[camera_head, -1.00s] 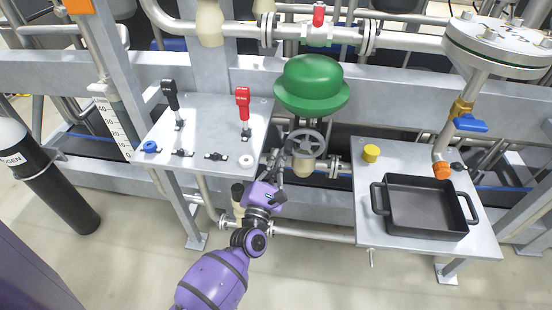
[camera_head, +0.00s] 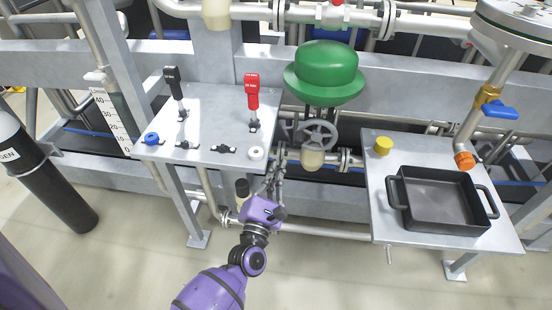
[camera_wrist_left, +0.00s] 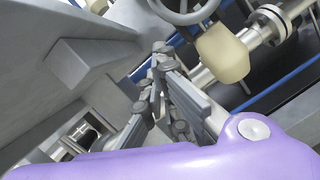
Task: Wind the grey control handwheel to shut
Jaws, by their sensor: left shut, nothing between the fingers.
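The grey control handwheel (camera_head: 318,134) sits below the green dome-shaped actuator (camera_head: 324,72), its spoked face toward me. My left gripper (camera_head: 279,158) is below and left of the wheel, its fingers pointing up, shut and empty. In the left wrist view the closed fingertips (camera_wrist_left: 162,52) lie just below the wheel's rim (camera_wrist_left: 186,17), with a visible gap between them. Only the lower part of the wheel shows there. My right gripper is not in view.
A left panel (camera_head: 205,105) carries a black lever (camera_head: 175,85) and a red lever (camera_head: 253,95). A right table holds a yellow knob (camera_head: 383,146) and a black tray (camera_head: 399,196). A cream fitting (camera_head: 312,159) and pipes lie right beside the wheel.

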